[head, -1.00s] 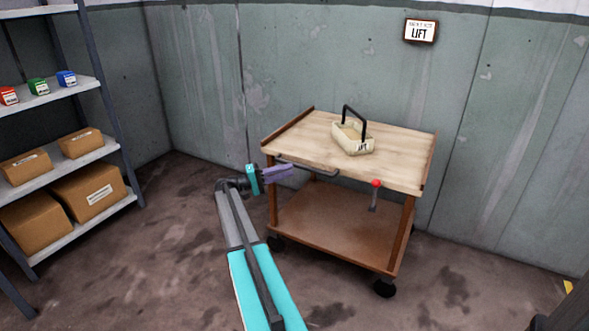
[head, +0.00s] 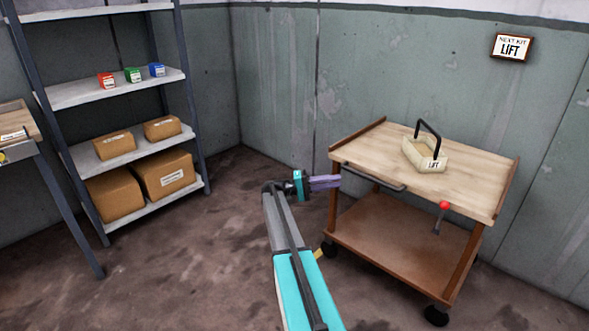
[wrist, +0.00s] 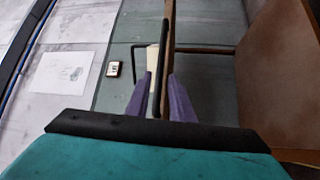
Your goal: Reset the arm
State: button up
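My gripper (head: 326,182) has purple fingers and a teal wrist. It points right at the front left corner of the wooden cart (head: 400,215), next to the cart's dark handle bar (head: 375,178). In the wrist view the two fingers (wrist: 160,98) stand apart. The dark bar and the cart's edge show in line with the gap between them. I see no grip on the bar, and the exact distance to it is hard to tell. My arm reaches up from the bottom of the head view.
A cream tray with a black handle, labelled LIFT (head: 425,157), sits on the cart top. A red-knobbed lever (head: 443,210) is on the cart's front. A shelf unit (head: 130,155) with boxes stands left, and a table (head: 20,130) at the far left. Floor between is clear.

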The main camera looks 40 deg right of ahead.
jog(key=w+a+f+n+t+h+p, duration=0.25)
jog(key=a+p, duration=0.35)
jog(key=a, duration=0.3)
jog(key=s+a+f+n+t+y+p, duration=0.1)
jog(key=s+a+f+n+p, duration=0.1)
jog(key=a+f, duration=0.3)
jog(key=s+a+f+n+t+y+p, duration=0.1)
jog(key=s+a+f+p, duration=0.15)
jog(key=a, duration=0.35)
jog(key=s+a+f+n+y+p, duration=0.2)
jog(key=s+a+f+y+p, duration=0.3)
jog(key=s+a, duration=0.6)
jog(key=s+a+f+n+y+p, duration=0.25)
jog(key=s+a+f, duration=0.45)
jog(key=s+a, duration=0.45)
jog(key=s+a+f+t+y, duration=0.1)
jog(key=s+a+y, duration=0.3)
jog(key=a, duration=0.4)
jog(key=s+a+f+m+t+y+p, duration=0.1)
jog(key=s+a+y, duration=0.3)
jog(key=s+a, duration=0.2)
jog(key=a, duration=0.2)
jog(key=shift+s+a+y, duration=0.3)
jog(key=shift+a, duration=0.1)
